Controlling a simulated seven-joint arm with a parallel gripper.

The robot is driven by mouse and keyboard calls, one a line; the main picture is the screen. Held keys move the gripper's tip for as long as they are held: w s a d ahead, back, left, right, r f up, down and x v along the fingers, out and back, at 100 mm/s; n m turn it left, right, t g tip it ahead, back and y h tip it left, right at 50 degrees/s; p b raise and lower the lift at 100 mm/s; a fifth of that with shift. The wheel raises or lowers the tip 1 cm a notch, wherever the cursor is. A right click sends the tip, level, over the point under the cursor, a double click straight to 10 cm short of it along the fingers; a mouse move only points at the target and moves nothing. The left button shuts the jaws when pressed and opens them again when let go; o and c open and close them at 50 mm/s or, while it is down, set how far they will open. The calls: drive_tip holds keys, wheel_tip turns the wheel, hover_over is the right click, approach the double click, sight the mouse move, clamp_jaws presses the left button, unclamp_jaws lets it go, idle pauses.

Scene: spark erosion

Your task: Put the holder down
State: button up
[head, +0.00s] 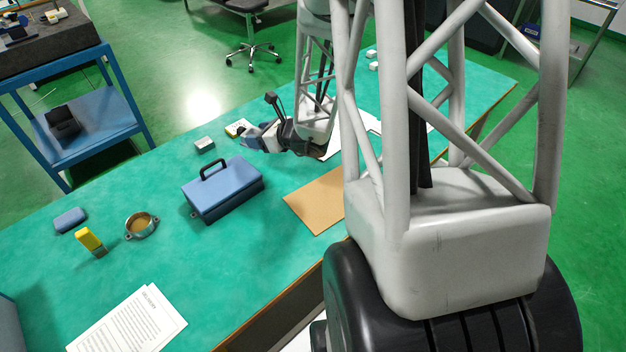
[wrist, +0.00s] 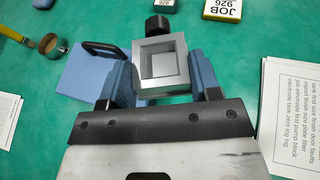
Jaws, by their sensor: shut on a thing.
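In the wrist view, my gripper (wrist: 162,70) is shut on the holder (wrist: 178,62), a grey square block with a recessed square face and a dark round knob at its far end. Blue fingers press its left and right sides. In the head view my gripper (head: 256,137) is over the green bench, right of and behind the blue box. The holder is hard to make out there. Whether its underside touches the bench cannot be told.
The blue box (head: 222,190) with a black handle stands nearby. A small grey block (head: 204,145) and a yellow-edged JOB label (wrist: 222,9) lie beyond. A tan sheet (head: 317,200), papers (head: 130,322), a brass ring (head: 140,226) and a yellow item (head: 90,241) lie on the bench (head: 225,275).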

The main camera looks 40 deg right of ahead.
drive_tip(key=s+d+f+m+h, duration=0.1)
drive_tip(key=s+d+m+h, duration=0.1)
drive_tip(key=s+d, duration=0.2)
drive_tip(key=s+d+f+m+h, duration=0.1)
drive_tip(key=s+d+f+h, duration=0.1)
drive_tip(key=s+d, duration=0.3)
drive_tip(key=shift+s+d+f+m+t, duration=0.2)
drive_tip(key=shift+s+f+m+t, duration=0.15)
drive_tip(key=shift+s, duration=1.85)
drive_tip(key=shift+f, duration=0.1)
hover_over(318, 183)
drive_tip(key=shift+f, duration=2.1)
drive_tip(key=shift+f, duration=1.8)
drive_tip(key=shift+f, duration=0.35)
drive_tip(key=o, duration=1.1)
